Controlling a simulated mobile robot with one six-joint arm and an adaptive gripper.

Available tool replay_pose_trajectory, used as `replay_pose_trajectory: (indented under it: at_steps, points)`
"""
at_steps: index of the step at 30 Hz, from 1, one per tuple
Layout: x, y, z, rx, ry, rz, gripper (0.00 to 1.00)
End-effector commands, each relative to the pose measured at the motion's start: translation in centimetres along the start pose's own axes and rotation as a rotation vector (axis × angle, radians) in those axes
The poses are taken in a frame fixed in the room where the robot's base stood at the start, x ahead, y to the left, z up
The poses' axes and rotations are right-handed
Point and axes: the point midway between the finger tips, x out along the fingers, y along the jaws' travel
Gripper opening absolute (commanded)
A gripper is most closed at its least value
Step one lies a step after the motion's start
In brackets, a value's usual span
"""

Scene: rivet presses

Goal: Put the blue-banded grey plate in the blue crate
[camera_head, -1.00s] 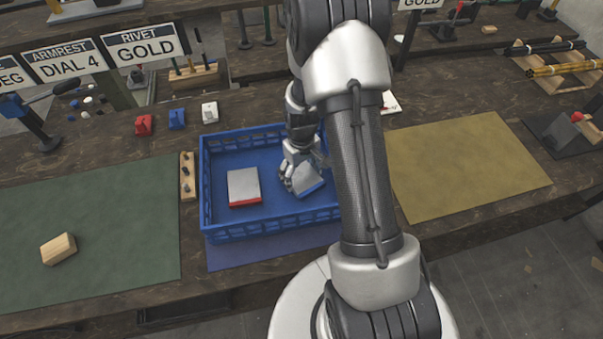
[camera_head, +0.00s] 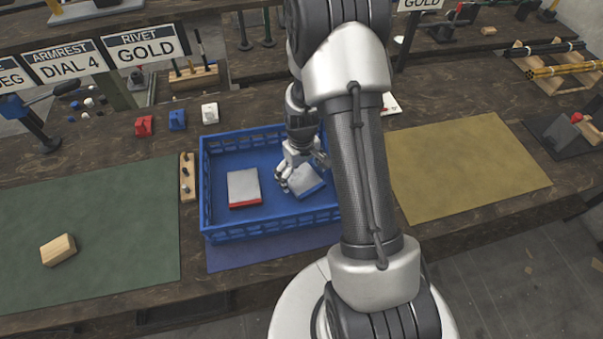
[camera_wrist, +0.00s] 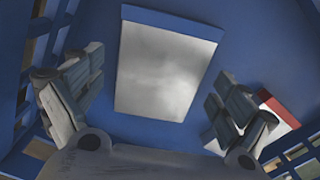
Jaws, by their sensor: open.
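The blue-banded grey plate (camera_head: 307,179) lies inside the blue crate (camera_head: 271,228), in its right part. In the wrist view the plate (camera_wrist: 164,70) is between and beyond my spread fingers, with its blue band at the top edge, and neither finger touches it. My gripper (camera_head: 286,178) is open and empty, low in the crate at the plate's left side; it also shows in the wrist view (camera_wrist: 155,105). A red-banded grey plate (camera_head: 243,185) lies in the crate to the left, and its corner shows in the wrist view (camera_wrist: 277,108).
A wooden pin block (camera_head: 187,177) stands against the crate's left wall. A wooden block (camera_head: 58,250) lies on the green mat (camera_head: 110,230). Red, blue and white small blocks (camera_head: 177,120) stand behind the crate. The yellow mat (camera_head: 470,165) at right is bare.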

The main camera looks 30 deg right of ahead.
Motion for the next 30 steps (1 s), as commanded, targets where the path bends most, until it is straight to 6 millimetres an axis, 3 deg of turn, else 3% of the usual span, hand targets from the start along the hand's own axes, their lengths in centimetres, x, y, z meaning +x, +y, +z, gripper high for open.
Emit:
replay_pose_trajectory:
  at_steps: [5,15,25,30]
  points:
    - [-2.2,0.1,-0.1,0.0,0.004,0.002,0.95]
    - [-9.5,0.0,-0.1,0.0,0.003,0.001,0.95]
    - [-13.5,-0.4,0.0,0.0,0.013,0.005,0.95]
    - [-19.6,-2.6,1.0,0.007,0.076,0.024,0.95]
